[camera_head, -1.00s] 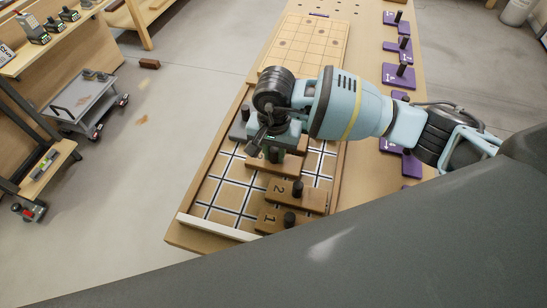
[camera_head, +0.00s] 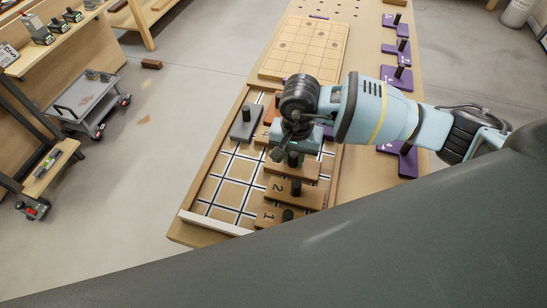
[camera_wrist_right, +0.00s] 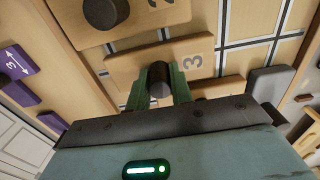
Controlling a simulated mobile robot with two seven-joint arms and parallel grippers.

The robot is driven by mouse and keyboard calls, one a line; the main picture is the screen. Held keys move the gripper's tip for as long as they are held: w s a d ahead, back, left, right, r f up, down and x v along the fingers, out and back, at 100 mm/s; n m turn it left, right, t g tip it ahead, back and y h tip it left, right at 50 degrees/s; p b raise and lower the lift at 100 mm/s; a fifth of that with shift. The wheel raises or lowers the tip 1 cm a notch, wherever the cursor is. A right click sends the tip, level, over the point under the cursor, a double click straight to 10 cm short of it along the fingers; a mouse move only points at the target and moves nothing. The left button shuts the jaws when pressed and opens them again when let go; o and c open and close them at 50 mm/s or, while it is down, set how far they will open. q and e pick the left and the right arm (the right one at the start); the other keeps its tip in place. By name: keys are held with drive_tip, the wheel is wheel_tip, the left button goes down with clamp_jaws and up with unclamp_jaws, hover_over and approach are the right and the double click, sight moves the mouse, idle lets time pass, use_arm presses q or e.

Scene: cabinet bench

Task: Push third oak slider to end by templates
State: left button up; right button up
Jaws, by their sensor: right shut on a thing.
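The third oak slider, a light brown plate marked 3 (camera_wrist_right: 198,62), lies in the gridded tray (camera_head: 189,205), crosswise behind slider 2. In the head view the plate (camera_head: 306,171) shows just below my right gripper (camera_head: 291,153). In the right wrist view my right gripper (camera_wrist_right: 163,85) is shut on the slider's dark round peg (camera_wrist_right: 160,78), a finger on each side. Purple templates (camera_head: 400,160) stand along the bench on that side. My left gripper is not in view.
Sliders 2 (camera_head: 306,195) and 1 (camera_head: 268,216) lie nearer, on the template side. A grey slider (camera_head: 240,131) lies behind at the left, and an orange piece (camera_head: 271,112) is partly hidden by my arm. The tray's left front squares are clear.

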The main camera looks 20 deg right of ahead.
drive_tip(key=shift+s+d, duration=0.75)
drive_tip(key=shift+d, duration=0.3)
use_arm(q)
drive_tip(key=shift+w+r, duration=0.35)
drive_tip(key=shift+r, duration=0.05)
use_arm(e)
drive_tip(key=o, duration=0.8)
drive_tip(key=shift+c, duration=0.2)
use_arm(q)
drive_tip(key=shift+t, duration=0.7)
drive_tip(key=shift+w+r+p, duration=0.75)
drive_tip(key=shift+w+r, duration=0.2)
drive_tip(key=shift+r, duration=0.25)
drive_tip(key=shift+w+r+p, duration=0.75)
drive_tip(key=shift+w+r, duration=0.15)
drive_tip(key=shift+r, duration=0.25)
use_arm(e)
wheel_tip(320, 180, up, 8)
drive_tip(key=shift+f, duration=0.25)
